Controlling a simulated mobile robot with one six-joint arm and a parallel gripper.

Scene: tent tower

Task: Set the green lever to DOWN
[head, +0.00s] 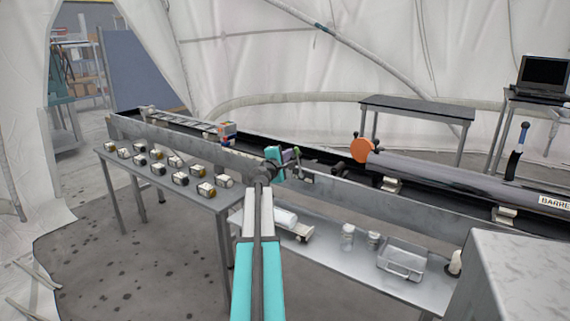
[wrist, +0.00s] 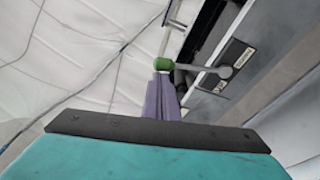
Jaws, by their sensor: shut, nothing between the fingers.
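The green lever has a round green knob (wrist: 161,64) on a thin grey rod, which runs right to a round grey pivot (wrist: 225,72) in the wrist view. In the head view its small green knob (head: 297,150) shows just past my gripper (head: 289,156). My gripper's purple fingers also show in the wrist view (wrist: 163,82), shut and empty. Their tips appear at the knob's lower edge there; I cannot tell if they touch. The wrist view is tilted, so the lever's true setting is unclear.
Dark label plates (wrist: 236,58) sit on the grey panel by the pivot; their text is unreadable. A long trough holds a grey barrel (head: 450,178) with an orange end (head: 362,150). A table (head: 140,183) with several jars stands left.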

